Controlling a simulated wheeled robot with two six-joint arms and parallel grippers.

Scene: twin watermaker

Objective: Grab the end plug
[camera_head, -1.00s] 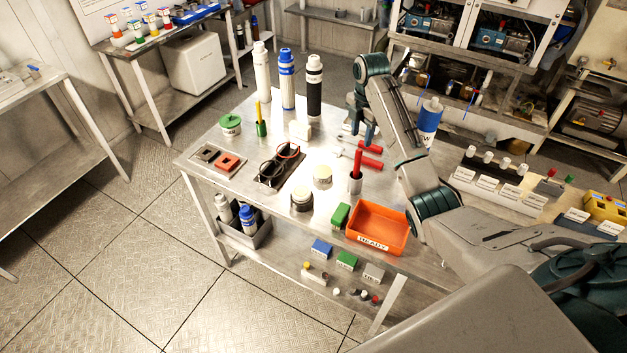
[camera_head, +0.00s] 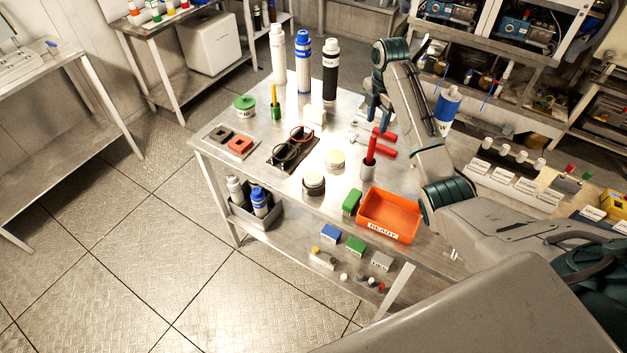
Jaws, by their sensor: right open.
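No object is clearly marked as the end plug. Two round, pale-topped pieces are candidates: a cream cap (camera_head: 335,160) and a darker-sided cap (camera_head: 313,184), both on the metal table (camera_head: 225,167). My right gripper (camera_head: 378,113) is open and empty, fingers pointing down above the table's back right part. It is behind and to the right of both caps, near the red-handled tools (camera_head: 382,145). My left gripper is not in view.
An orange READY tray (camera_head: 388,218) sits at the table's front right, beside a green block (camera_head: 352,202). A grey cup with a red tool (camera_head: 369,165) stands near. Tall white, blue and black cylinders (camera_head: 329,72) stand at the back.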

